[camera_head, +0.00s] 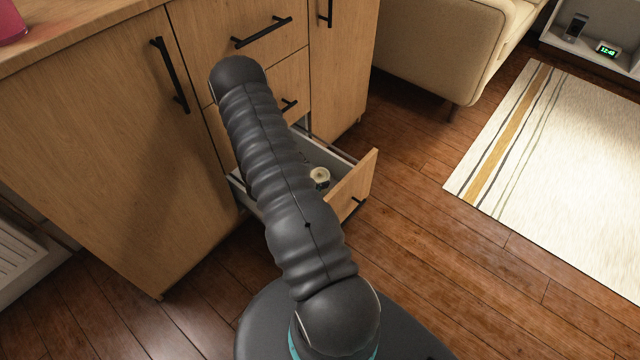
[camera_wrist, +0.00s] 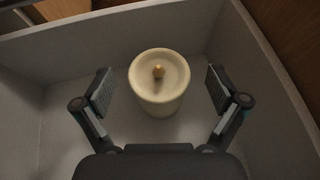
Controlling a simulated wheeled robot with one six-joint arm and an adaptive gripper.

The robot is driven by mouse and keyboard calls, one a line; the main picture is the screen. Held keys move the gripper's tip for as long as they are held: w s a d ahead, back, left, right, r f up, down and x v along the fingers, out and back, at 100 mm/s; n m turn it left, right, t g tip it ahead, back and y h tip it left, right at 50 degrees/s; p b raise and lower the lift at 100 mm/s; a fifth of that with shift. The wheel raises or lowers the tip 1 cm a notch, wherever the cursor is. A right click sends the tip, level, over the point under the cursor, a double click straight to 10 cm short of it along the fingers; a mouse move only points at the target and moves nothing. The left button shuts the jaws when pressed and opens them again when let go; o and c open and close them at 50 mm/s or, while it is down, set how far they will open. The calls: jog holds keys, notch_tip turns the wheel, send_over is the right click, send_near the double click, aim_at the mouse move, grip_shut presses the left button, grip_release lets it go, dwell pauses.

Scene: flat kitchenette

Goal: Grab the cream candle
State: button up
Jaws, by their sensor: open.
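The cream candle (camera_wrist: 159,88) is a short round cylinder with a small tan wick spot on top. It stands upright in the open drawer in the wrist view, and shows small in the head view (camera_head: 319,176). My gripper (camera_wrist: 160,92) is open, with one finger on each side of the candle and a gap to it on both sides. The drawer (camera_wrist: 88,52) has pale grey inner walls; its wooden front shows in the head view (camera_head: 352,186). My arm hides part of the drawer in the head view, and the gripper is not visible there.
The wooden cabinet (camera_head: 120,150) with black handles stands around and above the drawer. A beige sofa (camera_head: 440,45) and a striped rug (camera_head: 570,150) lie to the right. Wooden floor is clear right of the drawer.

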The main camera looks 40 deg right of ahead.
aim_at(322, 172)
jog(key=shift+x, duration=2.3)
jog(key=shift+w, duration=0.15)
jog(key=c, duration=1.5)
jog(key=shift+o, duration=0.2)
jog(key=shift+r, duration=0.1)
